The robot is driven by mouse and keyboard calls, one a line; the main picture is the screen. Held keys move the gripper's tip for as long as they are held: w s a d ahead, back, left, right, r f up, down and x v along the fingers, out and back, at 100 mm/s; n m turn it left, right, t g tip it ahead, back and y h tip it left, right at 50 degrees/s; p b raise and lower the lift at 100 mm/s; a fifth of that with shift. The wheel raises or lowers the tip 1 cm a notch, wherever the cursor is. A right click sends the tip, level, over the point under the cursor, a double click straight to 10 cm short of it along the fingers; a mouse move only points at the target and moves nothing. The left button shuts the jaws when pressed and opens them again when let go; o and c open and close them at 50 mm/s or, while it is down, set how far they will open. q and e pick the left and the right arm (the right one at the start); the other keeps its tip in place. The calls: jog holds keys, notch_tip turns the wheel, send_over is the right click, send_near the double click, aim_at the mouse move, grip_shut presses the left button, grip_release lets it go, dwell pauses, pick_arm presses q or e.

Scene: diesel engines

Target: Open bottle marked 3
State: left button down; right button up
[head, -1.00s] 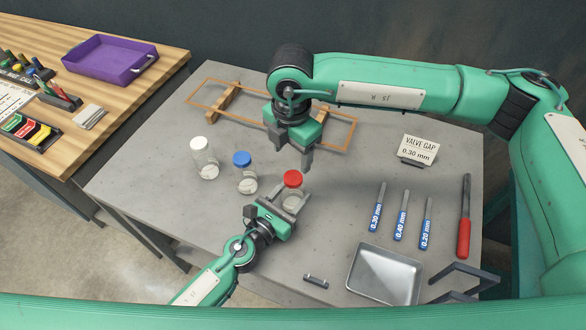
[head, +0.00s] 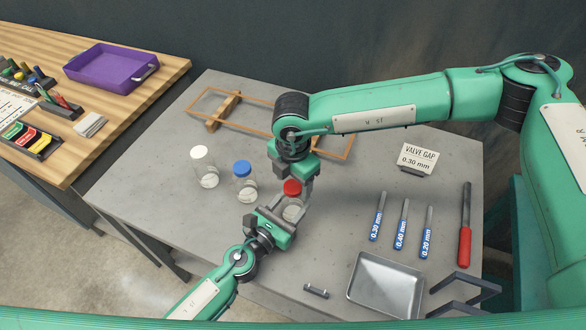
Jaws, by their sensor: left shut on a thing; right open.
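Three clear bottles stand upright on the grey table: one with a white cap (head: 204,168), one with a blue cap (head: 244,184) and one with a red cap (head: 292,188). I cannot read a number on any of them. My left gripper (head: 289,212) is shut on the red-capped bottle (head: 291,212), its fingers on the glass body below the cap. My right gripper (head: 293,181) points down over the same bottle. It is open, with its fingers at the red cap; whether they touch it I cannot tell.
A wooden frame (head: 226,108) lies behind the bottles. Right of them are three blue-tagged feeler gauges (head: 401,226), a red-handled tool (head: 465,225), a metal tray (head: 386,284) and a "VALVE GAP 0.30 mm" sign (head: 419,157). A wooden bench with a purple tray (head: 110,65) stands left.

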jog(key=shift+f, duration=0.35)
jog(key=c, duration=1)
jog(key=shift+c, duration=0.2)
